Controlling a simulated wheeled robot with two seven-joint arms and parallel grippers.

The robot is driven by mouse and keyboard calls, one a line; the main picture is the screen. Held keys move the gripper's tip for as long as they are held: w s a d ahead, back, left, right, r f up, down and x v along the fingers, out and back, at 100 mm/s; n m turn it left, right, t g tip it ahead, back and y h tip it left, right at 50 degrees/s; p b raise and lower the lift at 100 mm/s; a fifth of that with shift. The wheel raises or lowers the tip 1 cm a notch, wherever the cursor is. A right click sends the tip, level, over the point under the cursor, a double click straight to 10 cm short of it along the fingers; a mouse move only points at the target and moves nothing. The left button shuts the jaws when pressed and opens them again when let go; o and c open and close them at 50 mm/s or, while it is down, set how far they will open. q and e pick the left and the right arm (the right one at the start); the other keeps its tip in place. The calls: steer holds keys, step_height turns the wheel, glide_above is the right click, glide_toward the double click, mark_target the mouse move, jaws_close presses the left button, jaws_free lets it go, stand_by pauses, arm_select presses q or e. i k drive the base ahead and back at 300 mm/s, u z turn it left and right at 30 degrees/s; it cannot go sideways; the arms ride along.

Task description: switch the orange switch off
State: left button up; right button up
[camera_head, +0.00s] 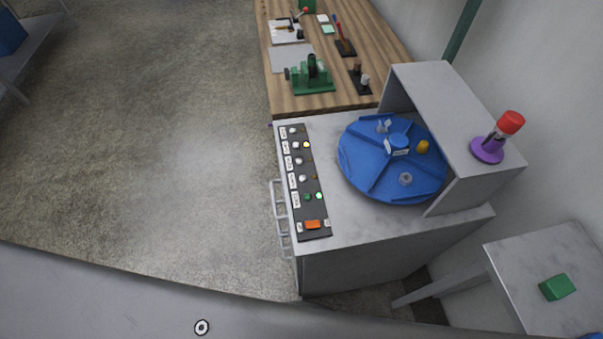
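The orange switch (313,225) sits at the near end of a dark control panel (299,170) along the left edge of a grey cabinet top. Whether it is on or off cannot be told at this size. Higher on the panel are several pale knobs or switches, a green button (307,197), a lit green lamp (319,195) and a lit yellow lamp (306,144). Neither of my grippers is in the picture.
A blue divided turntable (390,185) stands right of the panel, partly under a grey shelf (445,105) bearing a red and purple item (497,138). A wooden workbench (325,85) lies behind. A side table (545,265) with a green block (557,287) is at right. Floor left is clear.

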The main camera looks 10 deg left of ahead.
mark_target(315, 224)
steer(key=z, duration=0.35)
steer(key=k, duration=0.9)
steer(key=z, duration=0.6)
steer(key=k, duration=0.4)
steer(key=u, duration=0.4)
steer(key=i, duration=0.9)
steer(key=u, duration=0.1)
